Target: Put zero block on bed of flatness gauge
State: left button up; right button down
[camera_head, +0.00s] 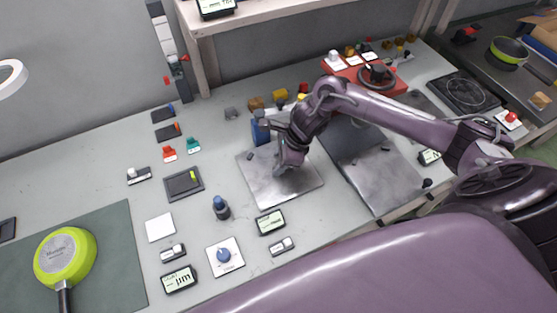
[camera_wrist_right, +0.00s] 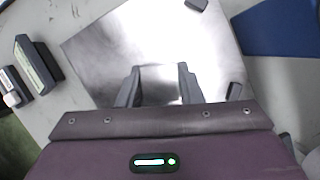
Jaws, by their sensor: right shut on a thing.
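The flatness gauge's bed is a square silver metal plate (camera_head: 262,192) in the middle of the bench, with a blue upright (camera_head: 261,131) at its back edge. In the right wrist view the bed (camera_wrist_right: 95,50) fills the area past the fingers. My right gripper (camera_head: 283,168) is low over the bed. In its wrist view, its two dark fingers (camera_wrist_right: 160,82) are shut on a bright, square-faced metal block (camera_wrist_right: 160,76), which I take for the zero block. Whether the block touches the bed is unclear. In the head view the gripper hides it. My left gripper is not in view.
Small displays (camera_head: 270,221), a blue-knob panel (camera_head: 225,256) and a dark blue-topped post (camera_head: 220,207) stand left of and in front of the bed. A larger metal plate (camera_head: 378,178) lies to the right. A green pan (camera_head: 65,257) rests on a mat at left.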

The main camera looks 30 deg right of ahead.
jog(key=shift+f, duration=0.15)
jog(key=c, duration=1)
grip_release()
jog(key=shift+r, duration=0.3)
jog(key=shift+d+r, duration=0.2)
jog(key=shift+r, duration=0.1)
jog(key=b+v, duration=0.2)
jog(key=v, duration=0.9)
